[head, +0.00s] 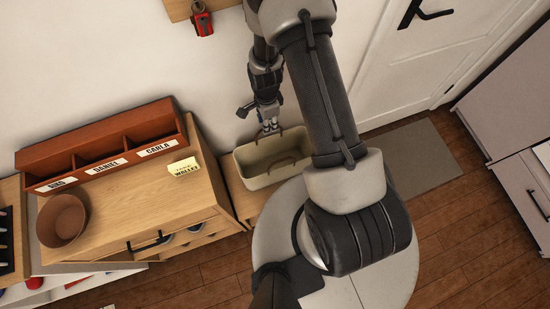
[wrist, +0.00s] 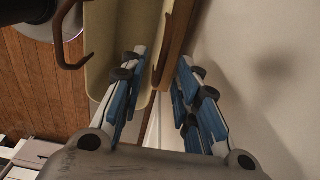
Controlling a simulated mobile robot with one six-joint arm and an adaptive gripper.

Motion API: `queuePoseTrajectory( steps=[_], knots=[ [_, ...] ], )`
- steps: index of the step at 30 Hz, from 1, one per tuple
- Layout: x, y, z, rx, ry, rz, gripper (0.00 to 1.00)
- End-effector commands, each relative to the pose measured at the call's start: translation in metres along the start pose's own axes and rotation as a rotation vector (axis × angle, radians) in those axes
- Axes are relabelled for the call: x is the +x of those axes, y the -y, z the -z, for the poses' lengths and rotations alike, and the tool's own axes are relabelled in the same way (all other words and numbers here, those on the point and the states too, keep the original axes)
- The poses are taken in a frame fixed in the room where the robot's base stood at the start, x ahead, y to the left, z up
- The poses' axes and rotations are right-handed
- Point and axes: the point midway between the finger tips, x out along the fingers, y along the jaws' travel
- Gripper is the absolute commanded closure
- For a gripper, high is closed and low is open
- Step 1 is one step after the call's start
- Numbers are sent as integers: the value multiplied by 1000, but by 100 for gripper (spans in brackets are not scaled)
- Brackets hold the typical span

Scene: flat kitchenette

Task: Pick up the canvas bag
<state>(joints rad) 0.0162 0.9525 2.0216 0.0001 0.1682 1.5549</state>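The canvas bag (head: 281,176) is an open, beige, box-shaped bag with two brown handles. It stands upright on a low wooden surface against the wall. My gripper (head: 268,128) points down at the bag's far, wall-side rim, by the far handle. In the wrist view, the bag (wrist: 128,30) fills the upper middle. Its far handle (wrist: 163,65) shows between the two blue-padded fingers of my gripper (wrist: 160,62), which are apart. The near handle (wrist: 73,50) is at upper left. Whether a finger touches the bag cannot be told.
A wooden cabinet (head: 135,205) stands left of the bag, with a red-brown name-labelled organizer (head: 105,150), a brown bowl (head: 62,220) and a yellow note (head: 184,168). The wall is close behind the bag. A grey mat (head: 415,155) lies before the white door (head: 420,50).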

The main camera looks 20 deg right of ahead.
Motion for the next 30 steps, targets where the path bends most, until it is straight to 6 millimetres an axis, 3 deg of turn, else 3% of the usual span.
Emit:
queuePoseTrajectory(
  steps=[5,14,21,30],
  knots=[
    [11,1,1,0,0,0,71],
    [53,2,3,0,0,-1,71],
    [53,2,3,0,0,1,71],
    [53,2,3,0,0,1,91]
  ],
)
